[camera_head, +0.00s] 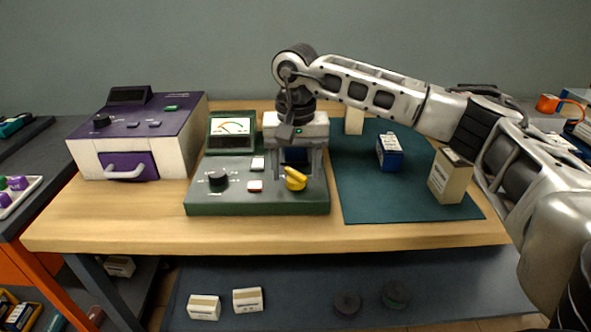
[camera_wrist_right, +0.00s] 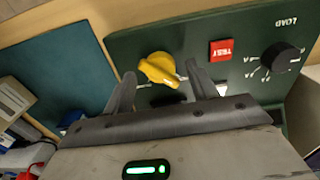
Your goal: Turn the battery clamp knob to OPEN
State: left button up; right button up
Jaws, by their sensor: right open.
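The yellow clamp knob (camera_head: 295,178) sits at the front right of the green tester (camera_head: 258,208). It also shows in the right wrist view (camera_wrist_right: 158,68), with its grip ridge slanted. I cannot read its marks. My right gripper (camera_head: 287,133) is above the back of the tester, behind the knob in the head view. In the right wrist view its open fingers (camera_wrist_right: 159,78) point toward the knob, one on each side; whether they touch it is unclear. A dark blue block (camera_head: 295,156) is partly hidden below the gripper. My left gripper is out of view.
The tester has a black load knob (camera_head: 218,179), a red button (camera_head: 255,186) and a meter (camera_head: 231,127). A purple-topped box (camera_head: 140,125) stands left. A blue battery (camera_head: 389,151) and a beige box (camera_head: 450,176) stand on the green mat (camera_head: 375,207) at right.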

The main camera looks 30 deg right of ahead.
aim_at(295, 173)
notch_tip(295, 173, up, 15)
jog(key=p, duration=0.1)
dwell(0.6)
